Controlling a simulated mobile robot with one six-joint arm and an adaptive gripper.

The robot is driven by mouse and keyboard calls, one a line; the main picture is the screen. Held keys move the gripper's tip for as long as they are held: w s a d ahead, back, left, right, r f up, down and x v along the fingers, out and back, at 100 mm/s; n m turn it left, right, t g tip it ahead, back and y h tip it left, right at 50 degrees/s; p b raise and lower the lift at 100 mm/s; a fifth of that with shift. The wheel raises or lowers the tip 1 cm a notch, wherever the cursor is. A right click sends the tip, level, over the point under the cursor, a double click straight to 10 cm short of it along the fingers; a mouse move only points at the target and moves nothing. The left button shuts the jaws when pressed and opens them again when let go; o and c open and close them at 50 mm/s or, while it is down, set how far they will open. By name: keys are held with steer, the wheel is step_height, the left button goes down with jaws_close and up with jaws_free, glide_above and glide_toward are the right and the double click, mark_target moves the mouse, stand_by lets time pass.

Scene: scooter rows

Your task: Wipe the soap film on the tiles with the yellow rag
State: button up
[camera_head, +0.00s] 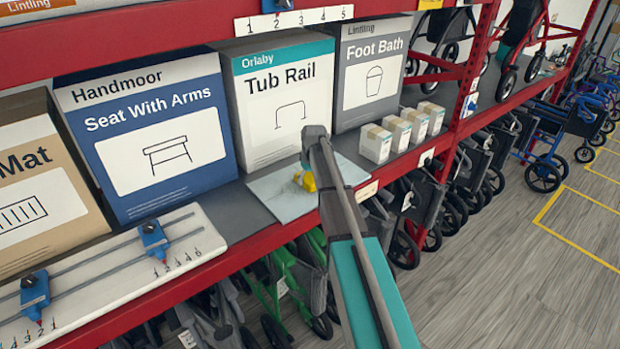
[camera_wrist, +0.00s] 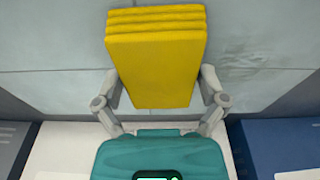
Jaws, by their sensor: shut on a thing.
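The yellow rag (camera_wrist: 155,62) is a folded, layered pad between the two fingers of my gripper (camera_wrist: 160,92) in the wrist view. The fingers are shut on its sides. In the head view, a small part of the rag (camera_head: 307,181) shows beside my arm, over the pale grey tiles (camera_head: 277,197) on the shelf. The tiles (camera_wrist: 50,88) fill much of the wrist view, with thin seams. A faint greyish smear of soap film (camera_wrist: 245,62) lies to the right of the rag there. I cannot tell whether the rag touches the tiles.
Boxes stand behind the tiles: a Tub Rail box (camera_head: 270,105), a Seat With Arms box (camera_head: 150,140) and a Foot Bath box (camera_head: 370,75). Small white cartons (camera_head: 376,145) stand to the right. A rail board (camera_head: 115,270) with blue sliders lies left. Wheeled walkers fill the space below.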

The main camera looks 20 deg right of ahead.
mark_target(276, 198)
steer(key=shift+s+a+f, duration=0.1)
steer(key=shift+s+a, duration=0.25)
steer(key=shift+a, duration=0.45)
steer(key=shift+s+a, duration=0.35)
steer(key=shift+a, duration=0.45)
steer(key=shift+a, duration=0.1)
steer(key=shift+s+a, duration=0.25)
steer(key=shift+a, duration=0.55)
steer(key=shift+s+a, duration=0.2)
steer(key=shift+a, duration=0.55)
steer(key=shift+a, duration=0.15)
steer(key=shift+s+a, duration=0.35)
steer(key=shift+a, duration=0.4)
steer(key=shift+s+a, duration=0.3)
steer(key=shift+a, duration=0.45)
steer(key=shift+s+a, duration=0.25)
steer(key=shift+a, duration=0.55)
steer(key=shift+s+a, duration=0.25)
steer(key=shift+a, duration=0.55)
